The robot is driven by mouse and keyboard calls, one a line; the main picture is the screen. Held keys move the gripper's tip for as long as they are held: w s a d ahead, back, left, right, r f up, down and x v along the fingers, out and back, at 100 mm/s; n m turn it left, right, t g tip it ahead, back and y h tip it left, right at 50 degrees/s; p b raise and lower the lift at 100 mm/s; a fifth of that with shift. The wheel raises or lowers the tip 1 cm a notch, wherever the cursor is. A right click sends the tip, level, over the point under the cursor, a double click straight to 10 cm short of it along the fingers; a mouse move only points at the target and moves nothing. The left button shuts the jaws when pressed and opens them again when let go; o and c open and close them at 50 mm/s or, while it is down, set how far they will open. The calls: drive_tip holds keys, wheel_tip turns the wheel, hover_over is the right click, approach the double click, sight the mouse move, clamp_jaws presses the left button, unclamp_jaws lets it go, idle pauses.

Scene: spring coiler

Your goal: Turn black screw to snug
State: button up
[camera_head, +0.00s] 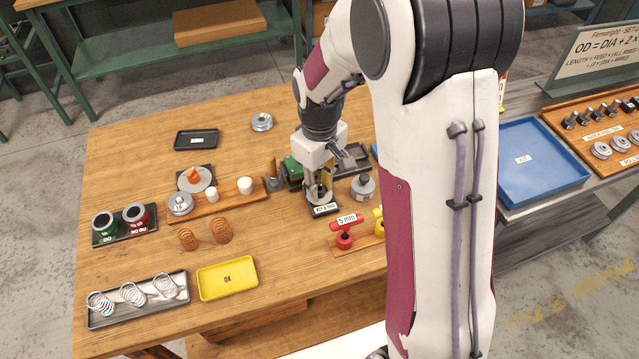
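My gripper (319,198) points down at the small coiling device, whose green part (292,168) shows just left of the gripper. Its fingers are low, just behind a small black label plate (325,209). I cannot make out the black screw; the gripper and wrist cover that part of the device. The fingers are too small to tell whether they are open or shut, or whether they touch anything.
Right of the gripper stands a grey round weight-like piece (363,187). In front are a red-handled tool (345,239) labelled 5 mm and a partly hidden yellow one (378,213). A wooden strip (225,197) with round pieces lies left. A yellow OK tray (227,278) sits at front.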

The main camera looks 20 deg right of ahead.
drive_tip(key=shift+r, duration=0.15)
wheel_tip(320, 180, up, 7)
drive_tip(key=shift+r, duration=0.15)
idle(0.5)
idle(0.7)
drive_tip(key=s+r+m+t, duration=0.2)
drive_tip(key=s+r, duration=0.4)
drive_tip(key=s, duration=0.4)
drive_tip(key=s+r+m+t, duration=0.3)
drive_tip(key=s+r, duration=0.3)
drive_tip(key=s, duration=0.5)
drive_tip(key=shift+a+r+t, duration=0.3)
drive_tip(key=shift+a+r, duration=0.05)
drive_tip(key=shift+r, duration=0.05)
